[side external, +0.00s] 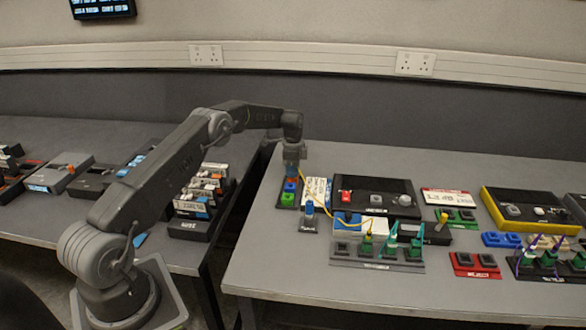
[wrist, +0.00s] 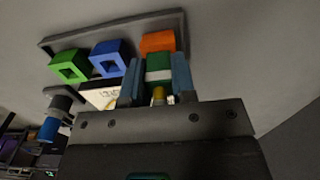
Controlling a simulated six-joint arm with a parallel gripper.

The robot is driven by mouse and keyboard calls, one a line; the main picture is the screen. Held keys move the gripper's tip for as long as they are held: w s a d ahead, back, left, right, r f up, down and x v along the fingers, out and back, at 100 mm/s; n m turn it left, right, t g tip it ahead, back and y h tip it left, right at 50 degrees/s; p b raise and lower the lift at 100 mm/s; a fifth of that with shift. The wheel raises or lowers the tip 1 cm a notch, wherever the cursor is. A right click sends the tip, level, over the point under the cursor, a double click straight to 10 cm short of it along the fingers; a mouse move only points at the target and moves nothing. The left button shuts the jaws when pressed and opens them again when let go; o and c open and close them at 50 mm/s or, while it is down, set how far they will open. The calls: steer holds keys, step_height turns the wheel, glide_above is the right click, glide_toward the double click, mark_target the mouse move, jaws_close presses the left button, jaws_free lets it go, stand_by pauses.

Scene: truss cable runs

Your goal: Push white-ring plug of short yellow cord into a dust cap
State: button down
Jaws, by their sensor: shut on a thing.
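My gripper (wrist: 156,90) is shut on the green plug (wrist: 158,68) with a white ring, one blue-grey finger on each side. The plug's front end is right at the orange dust cap (wrist: 158,42) in the wrist view. I cannot tell whether it touches or is inside. A blue dust cap (wrist: 110,57) and a green dust cap (wrist: 70,66), both with square openings, sit beside it on a dark tray. In the side view my gripper (side external: 291,170) is over the tray's far end and hides the orange cap. The yellow cord (side external: 322,219) trails from the gripper towards the socket blocks.
A white label card (side external: 316,191) lies beside the tray. Black panel (side external: 377,197), green-plug socket strip (side external: 375,254) and red block (side external: 474,265) are further right. The table's front is clear.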

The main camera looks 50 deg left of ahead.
stand_by(0.5)
steer(key=c, duration=0.9)
jaws_free()
steer(key=shift+o, duration=0.2)
steer(key=shift+r, duration=2.5)
steer(key=shift+r, duration=1.95)
